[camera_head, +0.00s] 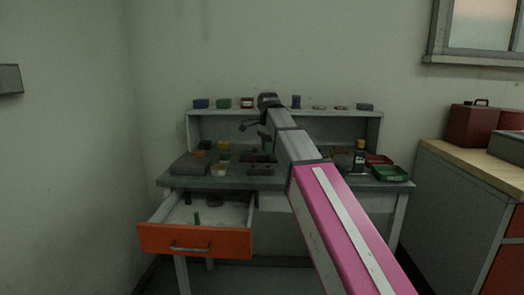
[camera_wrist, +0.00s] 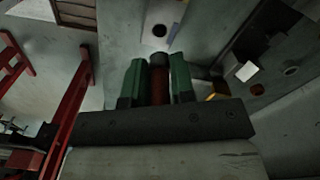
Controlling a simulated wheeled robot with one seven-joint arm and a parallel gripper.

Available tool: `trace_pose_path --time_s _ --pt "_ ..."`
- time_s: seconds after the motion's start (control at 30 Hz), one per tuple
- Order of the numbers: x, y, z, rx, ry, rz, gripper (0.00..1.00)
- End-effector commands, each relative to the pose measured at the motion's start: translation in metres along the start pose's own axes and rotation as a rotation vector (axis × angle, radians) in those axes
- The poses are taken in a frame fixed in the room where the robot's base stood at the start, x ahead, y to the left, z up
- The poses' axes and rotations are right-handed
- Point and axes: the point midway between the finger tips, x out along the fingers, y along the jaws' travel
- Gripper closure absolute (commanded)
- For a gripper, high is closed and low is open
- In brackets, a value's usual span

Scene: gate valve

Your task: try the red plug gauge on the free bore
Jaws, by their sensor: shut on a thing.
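My gripper (camera_wrist: 158,82) has green fingers and is shut on the red plug gauge (camera_wrist: 158,86), a dark red cylinder with a dark end, seen between the fingers in the wrist view. A pale block with a dark round bore (camera_wrist: 160,31) shows beyond the gauge's end, apart from it in the picture. Whether that bore is the free one I cannot tell. In the head view my gripper (camera_head: 265,142) is over the middle of the grey workbench (camera_head: 230,182), partly hidden by my arm. The gauge cannot be made out there.
An orange drawer (camera_head: 212,241) stands open at the bench's left, with a green piece (camera_head: 196,217) inside. A green tray (camera_head: 389,173) lies at the right. Small items line the upper shelf. Red bars (camera_wrist: 70,115) stand left in the wrist view.

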Motion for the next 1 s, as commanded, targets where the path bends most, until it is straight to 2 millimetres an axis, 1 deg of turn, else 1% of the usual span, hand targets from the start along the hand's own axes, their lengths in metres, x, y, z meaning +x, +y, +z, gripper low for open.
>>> trace_pose_path --time_s 0.27,0.63,0.8,1.0 --pt "0.016 0.001 0.001 0.0 0.0 0.001 1.0" --pt "0.045 0.001 0.001 0.0 0.0 0.001 1.0" --pt "0.051 0.0 0.001 0.0 0.0 0.0 1.0" --pt "0.052 0.0 0.001 0.0 0.0 -0.001 1.0"
